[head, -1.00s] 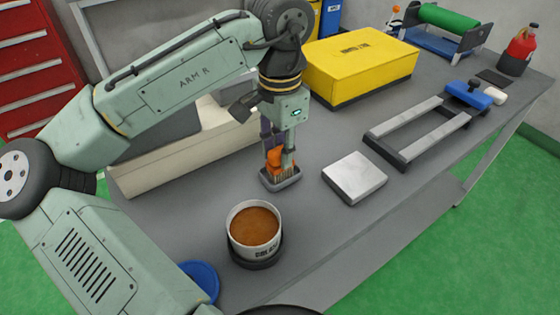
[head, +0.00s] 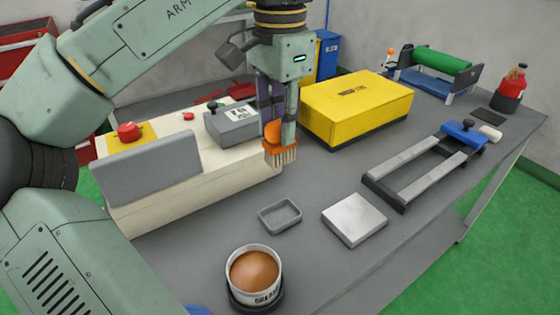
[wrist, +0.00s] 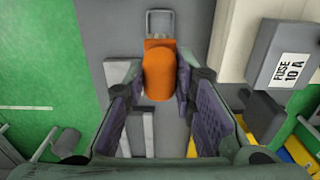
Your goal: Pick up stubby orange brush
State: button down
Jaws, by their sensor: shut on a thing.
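The stubby orange brush (head: 277,143) hangs bristles down from my gripper (head: 277,118), which is shut on its orange handle. The brush is in the air, apart from the small grey tray (head: 281,216), which stands empty on the bench below it. In the wrist view the orange handle (wrist: 160,75) sits between the two purple-padded fingers of my gripper (wrist: 158,92). The tray's rim (wrist: 160,12) shows at the top of that view.
A cream machine housing (head: 200,178) with a red button stands close behind and left of the brush. A yellow box (head: 357,108) is to the right. A silver block (head: 354,220), a rail frame (head: 415,170) and a cup of brown grease (head: 254,275) stand on the grey bench.

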notch_tip(320, 180, up, 13)
jog(key=p, duration=0.6)
jog(key=shift+f+p, duration=0.15)
jog(key=shift+p, duration=0.2)
jog(key=c, duration=1.9)
grip_release()
jog(key=c, duration=0.5)
jog(key=c, duration=2.4)
grip_release()
